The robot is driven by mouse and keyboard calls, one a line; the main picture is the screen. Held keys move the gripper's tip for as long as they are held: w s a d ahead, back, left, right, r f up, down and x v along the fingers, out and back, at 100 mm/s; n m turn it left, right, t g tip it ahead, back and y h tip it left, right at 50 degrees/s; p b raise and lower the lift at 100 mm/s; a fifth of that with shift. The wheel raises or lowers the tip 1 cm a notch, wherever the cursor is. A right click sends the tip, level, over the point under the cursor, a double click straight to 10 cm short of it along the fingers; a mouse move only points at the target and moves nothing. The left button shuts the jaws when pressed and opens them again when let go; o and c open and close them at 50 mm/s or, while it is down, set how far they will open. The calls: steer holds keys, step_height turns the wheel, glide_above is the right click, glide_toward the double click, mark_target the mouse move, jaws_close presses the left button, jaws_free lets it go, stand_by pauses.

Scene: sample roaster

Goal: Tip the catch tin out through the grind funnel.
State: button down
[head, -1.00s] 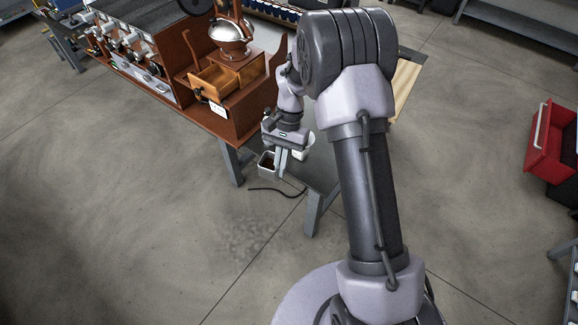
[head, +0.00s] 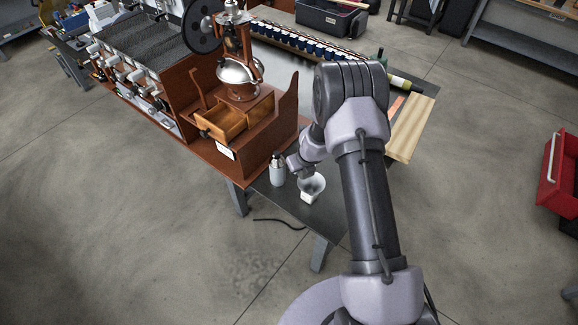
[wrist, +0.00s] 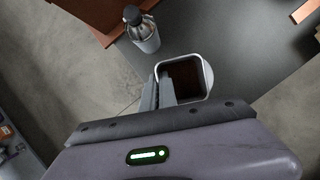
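In the wrist view the catch tin (wrist: 207,76) is a squarish, pale-rimmed tin with dark brown contents inside. My gripper (wrist: 159,88) has its fingers at the tin's left wall and appears shut on it. My gripper and the held tin cannot be clearly made out there against my arm and this vessel. The funnel cannot be told apart in the wrist view.
A grey bottle with a dark cap (head: 277,173) stands close left of the white vessel; it also shows in the wrist view (wrist: 144,34). The copper grinder (head: 239,72) with its open wooden drawer (head: 222,124) is behind left. A wooden board (head: 411,130) lies at the right.

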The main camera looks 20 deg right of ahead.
mark_target(299, 175)
steer(key=shift+s+d, duration=0.15)
steer(key=shift+d, duration=0.05)
steer(key=shift+f, duration=0.1)
steer(key=shift+s+b, duration=0.1)
steer(key=shift+b, duration=0.2)
steer(key=shift+m+p, duration=0.3)
steer(key=shift+p, duration=0.85)
steer(key=f+y+p, duration=0.1)
steer(key=y+p, duration=0.1)
steer(key=p, duration=0.2)
step_height(299, 175, down, 2)
steer(key=shift+f+m+y+b, duration=0.2)
steer(key=shift+m+y+b, duration=0.2)
steer(key=shift+y+b, duration=0.7)
steer(key=shift+d+r+y+b, duration=0.1)
steer(key=shift+d+y+b, duration=0.05)
steer(key=shift+y+b, duration=0.85)
steer(key=y+b, duration=0.1)
steer(key=b, duration=0.1)
steer(key=y+b, duration=0.1)
steer(key=b, duration=0.2)
steer(key=m+y+b, duration=0.1)
steer(key=b, duration=0.1)
steer(key=shift+d+r+g, duration=0.3)
steer(key=shift+d, duration=0.05)
